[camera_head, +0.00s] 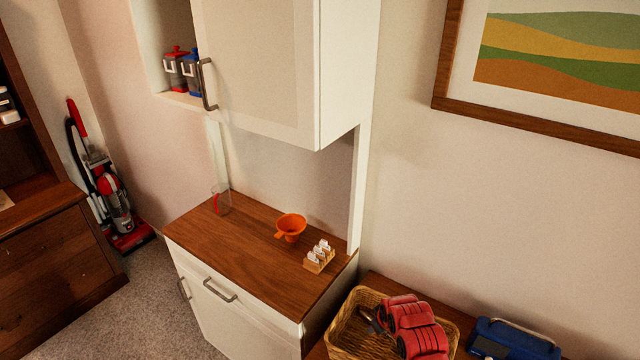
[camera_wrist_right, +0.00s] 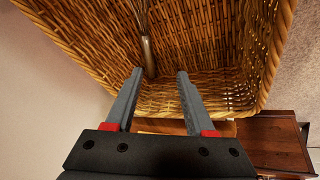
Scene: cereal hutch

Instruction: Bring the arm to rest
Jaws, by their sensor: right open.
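My right gripper (camera_wrist_right: 160,74) is open in the right wrist view, with nothing between its two grey fingers. The fingers point toward the inside of a wicker basket (camera_wrist_right: 75,32). A metal whisk handle (camera_wrist_right: 148,55) lies beyond the fingertips, by the left finger; I cannot tell whether it touches. In the head view, red and black parts that look like my right arm cover much of the basket (camera_head: 340,338). My left gripper is in neither view.
A white hutch has a wooden counter (camera_head: 205,245) holding an orange funnel (camera_head: 291,226), a small wooden rack (camera_head: 319,262) and a clear container (camera_head: 221,200). Red-lidded (camera_head: 175,70) and blue-lidded (camera_head: 192,72) containers stand in the upper cabinet. A blue object (camera_head: 510,340) lies right of the basket.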

